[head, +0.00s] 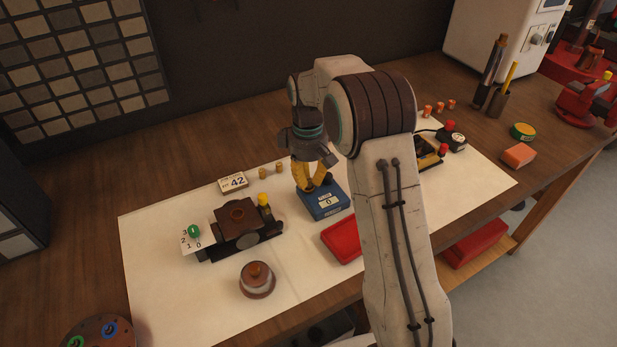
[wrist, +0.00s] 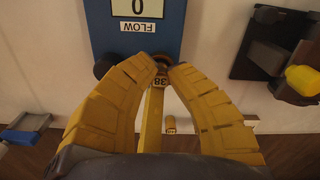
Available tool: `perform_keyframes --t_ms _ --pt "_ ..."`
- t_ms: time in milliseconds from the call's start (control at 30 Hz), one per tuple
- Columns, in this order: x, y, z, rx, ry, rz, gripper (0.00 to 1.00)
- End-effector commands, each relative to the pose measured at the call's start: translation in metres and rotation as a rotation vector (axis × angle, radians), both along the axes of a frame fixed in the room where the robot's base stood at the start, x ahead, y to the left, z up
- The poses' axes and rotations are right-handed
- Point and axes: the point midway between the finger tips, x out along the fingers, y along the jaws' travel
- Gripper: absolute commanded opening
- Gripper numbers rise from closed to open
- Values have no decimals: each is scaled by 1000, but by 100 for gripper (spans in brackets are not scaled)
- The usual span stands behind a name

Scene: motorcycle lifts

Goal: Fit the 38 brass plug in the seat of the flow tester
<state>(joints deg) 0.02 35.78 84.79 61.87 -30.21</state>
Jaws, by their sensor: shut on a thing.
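The blue flow tester (head: 328,205) stands on the white sheet, its display reading 0. It also shows in the wrist view (wrist: 95,30), with an upside-down FLOW label. My gripper (head: 312,186) is at the tester's far edge. In the wrist view its yellow fingers (wrist: 160,72) are shut on the brass plug marked 38 (wrist: 160,83). The plug's upper end is at a brown ring (wrist: 163,60) at the tester's edge, which looks like the seat. The fingers partly hide this spot, and I cannot tell whether the plug is inside it. In the head view, the plug is hidden.
Two small brass plugs (head: 263,174) stand behind, beside a 42 card (head: 234,181). A dark block fixture (head: 238,228) with a yellow knob is to the left. A red tray (head: 342,240) lies close in front of the tester.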

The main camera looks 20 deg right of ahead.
Motion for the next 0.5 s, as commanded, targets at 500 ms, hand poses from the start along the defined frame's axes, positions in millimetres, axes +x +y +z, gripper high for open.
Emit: perform_keyframes --t_ms 500 --pt "0 0 -5 0 0 0 19"
